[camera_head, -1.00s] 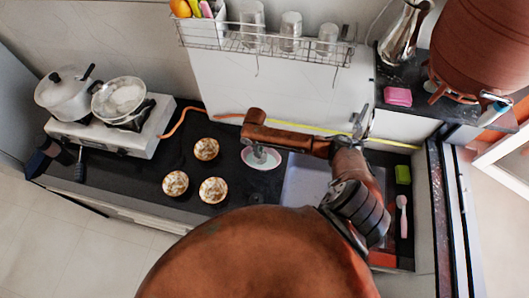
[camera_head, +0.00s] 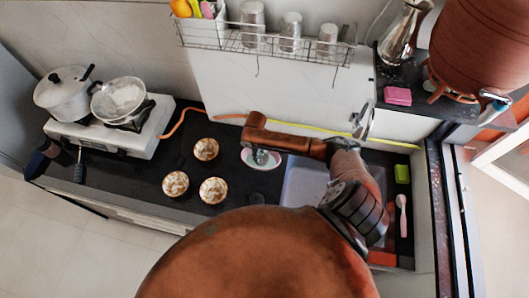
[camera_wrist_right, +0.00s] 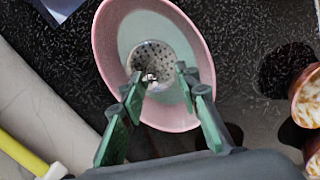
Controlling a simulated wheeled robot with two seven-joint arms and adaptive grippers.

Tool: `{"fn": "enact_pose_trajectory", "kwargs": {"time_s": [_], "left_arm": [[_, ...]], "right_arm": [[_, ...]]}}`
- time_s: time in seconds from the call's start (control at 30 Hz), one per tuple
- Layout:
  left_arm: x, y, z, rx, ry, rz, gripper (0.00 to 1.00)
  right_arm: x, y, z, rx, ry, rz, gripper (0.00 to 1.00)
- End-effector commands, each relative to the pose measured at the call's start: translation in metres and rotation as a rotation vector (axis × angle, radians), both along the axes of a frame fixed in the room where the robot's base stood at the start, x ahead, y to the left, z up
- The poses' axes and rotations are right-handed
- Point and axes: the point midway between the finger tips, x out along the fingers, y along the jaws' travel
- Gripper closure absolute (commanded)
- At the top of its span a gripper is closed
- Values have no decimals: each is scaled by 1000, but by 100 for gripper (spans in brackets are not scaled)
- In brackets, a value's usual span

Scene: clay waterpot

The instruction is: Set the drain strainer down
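The drain strainer (camera_wrist_right: 152,66), a round metal disc with holes and a small centre knob, shows in the right wrist view inside a pink bowl (camera_wrist_right: 103,45) with a pale green inside. My right gripper (camera_wrist_right: 157,77) has its two green fingers apart over the bowl, one on each side of the knob, with a visible gap. Whether the fingertips touch the strainer is hard to tell. In the head view the right gripper (camera_head: 262,156) points down at the bowl (camera_head: 247,160) on the dark counter, and the strainer is too hidden to make out. My left gripper is out of view.
Several pie-like dishes (camera_head: 212,190) stand left of the bowl. The sink (camera_head: 302,185) is to its right. A stove (camera_head: 140,140) with a pot (camera_head: 62,90) and a pan (camera_head: 118,98) is at the left. A wire rack (camera_head: 268,42) hangs on the wall behind.

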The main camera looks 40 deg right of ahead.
Motion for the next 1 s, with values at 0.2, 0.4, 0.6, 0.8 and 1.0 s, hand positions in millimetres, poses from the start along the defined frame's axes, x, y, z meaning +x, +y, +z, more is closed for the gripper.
{"fn": "enact_pose_trajectory", "kwargs": {"time_s": [0.2,0.4,0.6,0.8,1.0], "left_arm": [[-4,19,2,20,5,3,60],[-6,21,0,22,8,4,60],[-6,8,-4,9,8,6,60],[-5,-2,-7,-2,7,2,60],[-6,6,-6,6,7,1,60]], "right_arm": [[1,-5,9,4,0,-1,70],[2,-5,47,5,-2,0,70],[3,-2,89,2,-3,1,70],[3,1,115,1,-2,1,70],[2,-1,122,2,1,0,70]]}}
